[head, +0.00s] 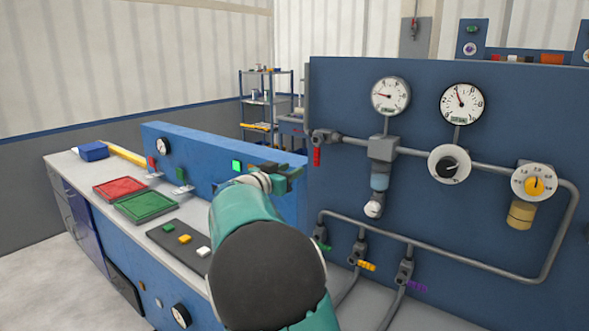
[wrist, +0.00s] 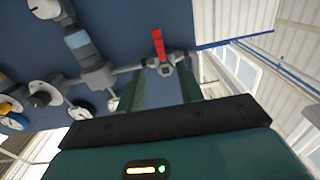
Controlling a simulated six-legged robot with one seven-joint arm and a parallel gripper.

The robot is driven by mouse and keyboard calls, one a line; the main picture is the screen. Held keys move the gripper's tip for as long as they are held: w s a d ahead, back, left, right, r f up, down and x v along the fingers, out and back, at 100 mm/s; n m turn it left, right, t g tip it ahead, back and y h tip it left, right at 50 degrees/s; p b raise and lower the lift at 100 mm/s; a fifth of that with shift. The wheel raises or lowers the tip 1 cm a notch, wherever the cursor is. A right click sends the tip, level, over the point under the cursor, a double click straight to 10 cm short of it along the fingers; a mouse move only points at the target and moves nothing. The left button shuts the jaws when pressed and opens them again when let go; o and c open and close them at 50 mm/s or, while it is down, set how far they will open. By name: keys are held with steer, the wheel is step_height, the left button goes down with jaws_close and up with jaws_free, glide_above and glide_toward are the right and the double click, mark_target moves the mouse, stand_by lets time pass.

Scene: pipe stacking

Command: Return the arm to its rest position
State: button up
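My arm is green with a dark round joint, and it reaches forward and up from the bottom middle of the head view. My gripper (head: 288,178) is at its far end, in front of the left edge of the blue pipe panel (head: 420,105). In the wrist view, the two green fingers of my gripper (wrist: 164,88) stand apart with nothing between them. A red valve handle (wrist: 158,45) shows beyond the fingers, apart from them. The same red handle (head: 317,157) hangs on the pipe in the head view, right of my gripper.
The panel carries gauges, dials and grey pipes with green, orange and purple valve handles. At left, a long bench (head: 75,168) holds a red tray (head: 120,188), a green tray (head: 146,206) and a dark strip with coloured buttons. A shelf (head: 265,100) stands behind. Floor shows at lower left.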

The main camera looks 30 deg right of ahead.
stand_by(0.4)
steer(key=s+a+f+n+g+y, duration=0.1)
steer(key=s+a+f+n+y, duration=0.2)
steer(key=s, duration=0.5)
steer(key=s+a+f+n+g+y, duration=0.1)
steer(key=s+a+f+y, duration=0.25)
steer(key=s, duration=0.45)
steer(key=s+a+f+n+y, duration=0.2)
steer(key=s+a+n+y, duration=0.1)
steer(key=s+a, duration=0.3)
steer(key=s+a+f+n+t+y, duration=0.1)
steer(key=s+a+f+n+y, duration=0.1)
steer(key=s+a, duration=0.5)
steer(key=s+a+f+n+y, duration=0.3)
steer(key=s+a+n+y, duration=0.2)
steer(key=a, duration=0.3)
steer(key=shift+s+a, duration=0.35)
steer(key=shift+s, duration=0.5)
steer(key=shift+d+y, duration=0.15)
steer(key=shift+y, duration=0.1)
